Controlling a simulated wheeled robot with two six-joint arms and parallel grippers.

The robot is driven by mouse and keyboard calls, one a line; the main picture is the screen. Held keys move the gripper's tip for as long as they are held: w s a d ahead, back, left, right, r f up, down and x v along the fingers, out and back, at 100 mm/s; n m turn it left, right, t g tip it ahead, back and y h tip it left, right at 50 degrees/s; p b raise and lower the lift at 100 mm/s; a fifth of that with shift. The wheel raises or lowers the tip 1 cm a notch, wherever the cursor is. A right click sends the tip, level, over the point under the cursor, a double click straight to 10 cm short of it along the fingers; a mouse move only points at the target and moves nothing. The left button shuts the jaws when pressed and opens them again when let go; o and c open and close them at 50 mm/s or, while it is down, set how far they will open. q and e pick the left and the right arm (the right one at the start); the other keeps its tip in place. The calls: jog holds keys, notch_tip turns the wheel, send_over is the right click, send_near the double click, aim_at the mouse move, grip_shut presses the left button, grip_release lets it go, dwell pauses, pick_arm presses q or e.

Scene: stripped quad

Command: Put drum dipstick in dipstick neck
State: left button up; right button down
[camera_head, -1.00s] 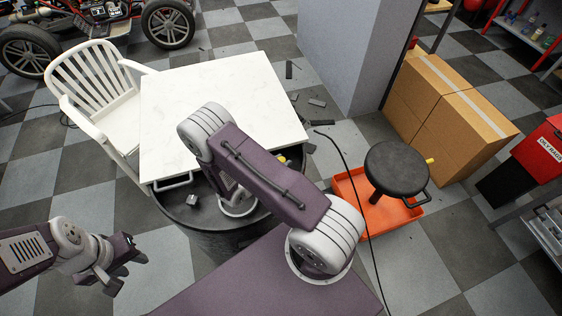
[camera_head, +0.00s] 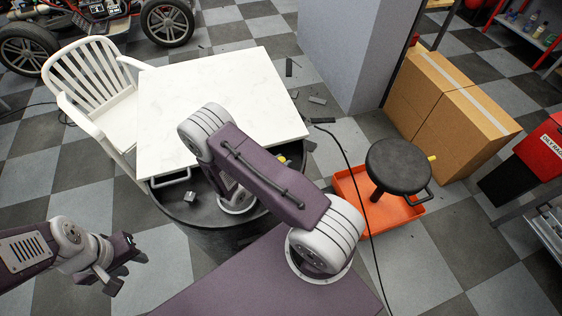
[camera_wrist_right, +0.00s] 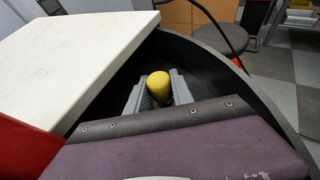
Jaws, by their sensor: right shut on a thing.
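The drum (camera_head: 168,207) is black and round, seen from above, with a white board over much of it. My right gripper (camera_wrist_right: 158,97) is shut on the drum dipstick, whose yellow knob (camera_wrist_right: 158,84) shows between the fingers in the right wrist view. A bit of yellow (camera_head: 283,160) also shows beside my right arm in the head view. The dipstick's shaft is hidden, and I cannot make out the dipstick neck. The right gripper is over the drum's open dark part, beside the board. My left gripper (camera_head: 127,273) is open and empty at the lower left, away from the drum.
The white board (camera_head: 215,105) overhangs the drum beside a white chair (camera_head: 95,90). A small grey metal piece (camera_head: 190,197) sits on the drum top. A black stool (camera_head: 398,168), an orange tray (camera_head: 350,200) and cardboard boxes (camera_head: 450,110) stand right. A black cable crosses the floor.

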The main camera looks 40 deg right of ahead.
jog(key=shift+f+b, duration=0.35)
jog(key=shift+f, duration=0.15)
jog(key=c, duration=1)
grip_release()
jog(key=shift+c, duration=0.2)
jog(key=shift+r, duration=0.1)
jog(key=v, duration=0.9)
jog(key=shift+b, duration=0.35)
